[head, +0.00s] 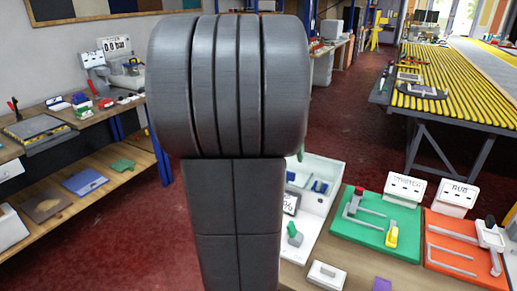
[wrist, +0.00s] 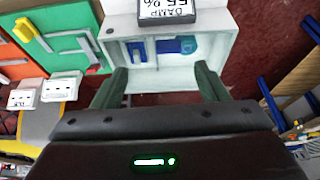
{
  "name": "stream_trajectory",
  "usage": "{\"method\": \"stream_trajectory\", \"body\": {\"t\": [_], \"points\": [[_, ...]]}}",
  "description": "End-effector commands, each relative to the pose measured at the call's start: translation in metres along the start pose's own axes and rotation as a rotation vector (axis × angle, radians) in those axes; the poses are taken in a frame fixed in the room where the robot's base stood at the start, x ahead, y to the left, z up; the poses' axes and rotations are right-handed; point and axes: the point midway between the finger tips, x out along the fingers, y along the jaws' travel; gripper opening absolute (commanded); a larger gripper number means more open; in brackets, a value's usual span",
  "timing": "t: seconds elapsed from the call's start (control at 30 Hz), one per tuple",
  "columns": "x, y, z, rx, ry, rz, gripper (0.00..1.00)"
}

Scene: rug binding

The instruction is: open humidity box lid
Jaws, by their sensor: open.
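The humidity box (head: 325,168) is white and stands right of my arm in the head view, partly hidden by it. In the wrist view the box (wrist: 118,48) lies ahead of my gripper, with blue items (wrist: 175,46) inside. Its display (wrist: 166,10) reads DAMP 55% upside down there. I cannot make out a separate lid; the inside shows. My gripper (wrist: 160,70) is open, its two dark green fingers spread apart before the box's near side.
A green board (head: 375,230) and an orange board (head: 455,250) with metal tracks lie right of the box. A white block (head: 326,276) and a green-handled piece (head: 294,236) are near it. A side bench (head: 140,97) stands left; red floor lies between.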

Motion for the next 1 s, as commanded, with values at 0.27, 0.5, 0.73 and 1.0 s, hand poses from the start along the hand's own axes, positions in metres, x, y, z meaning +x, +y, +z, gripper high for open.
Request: {"method": "stream_trajectory", "body": {"t": [0.27,0.5,0.73,1.0], "points": [[0.011,-0.003,-0.019,0.030,0.021,0.013,0.67],[0.059,-0.002,-0.018,0.028,0.017,0.013,0.67],[0.105,-0.001,-0.019,0.028,0.018,0.013,0.67],[0.132,-0.002,-0.021,0.028,0.021,0.011,0.67]]}}
